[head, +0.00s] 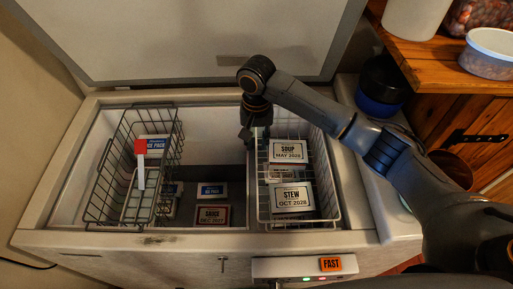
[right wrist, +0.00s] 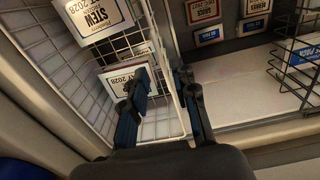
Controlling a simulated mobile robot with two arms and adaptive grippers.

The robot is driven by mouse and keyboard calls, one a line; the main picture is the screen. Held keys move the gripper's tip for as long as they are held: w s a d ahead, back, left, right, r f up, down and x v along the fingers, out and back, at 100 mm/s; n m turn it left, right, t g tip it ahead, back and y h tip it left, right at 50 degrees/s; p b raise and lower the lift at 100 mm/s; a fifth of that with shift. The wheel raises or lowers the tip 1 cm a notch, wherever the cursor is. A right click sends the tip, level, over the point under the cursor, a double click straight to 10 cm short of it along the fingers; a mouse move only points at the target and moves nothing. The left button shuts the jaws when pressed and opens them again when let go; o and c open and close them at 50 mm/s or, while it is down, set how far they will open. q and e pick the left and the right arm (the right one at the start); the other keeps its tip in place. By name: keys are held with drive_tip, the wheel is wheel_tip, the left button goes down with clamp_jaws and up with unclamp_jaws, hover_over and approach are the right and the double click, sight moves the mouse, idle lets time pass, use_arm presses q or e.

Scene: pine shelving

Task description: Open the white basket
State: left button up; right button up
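The white basket (head: 262,205) is a wire basket at the right end of an open chest freezer, holding a soup box (head: 288,151) and a stew box (head: 291,197). My right gripper (head: 256,134) points down at the basket's far left corner. In the right wrist view its fingers (right wrist: 163,85) are apart, with the white basket's wire side (right wrist: 172,70) running up between them. Whether either finger touches the wire cannot be told. My left gripper is not in view.
A dark wire basket (head: 104,190) stands at the freezer's left end, with a red-and-white tool (head: 140,160) at it. Ice packs (head: 212,190) and a boxed item (head: 212,215) lie on the floor between the baskets. The raised lid (head: 180,40) stands behind; a wooden shelf (head: 440,62) is at right.

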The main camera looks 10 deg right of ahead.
drive_tip(key=shift+f, duration=1.95)
clamp_jaws()
